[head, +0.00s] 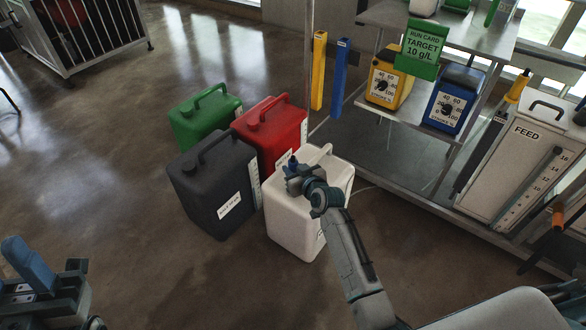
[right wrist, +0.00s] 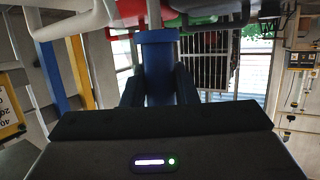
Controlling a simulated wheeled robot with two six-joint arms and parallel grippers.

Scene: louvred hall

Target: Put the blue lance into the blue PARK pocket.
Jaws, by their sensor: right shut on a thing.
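My right gripper (head: 296,174) is over the top of the white canister (head: 285,228) in the head view. In the right wrist view it is shut on the blue lance (right wrist: 158,55), whose blue grip sits between the dark fingers. A grey shaft runs from the grip toward the canisters; where its tip ends is hidden. In the head view only a small blue bit of the lance shows at the gripper. The blue pocket (head: 339,76) is a tall upright channel beside the shelf rack; its label is too small to read. Part of my left arm shows at lower left.
Black (head: 215,190), red (head: 272,130) and green (head: 200,118) canisters stand close around the white one. A yellow pocket (head: 319,72) is left of the blue pocket. Yellow (head: 388,80) and blue (head: 452,100) dial pumps sit on the rack. A FEED tank (head: 515,165) stands right.

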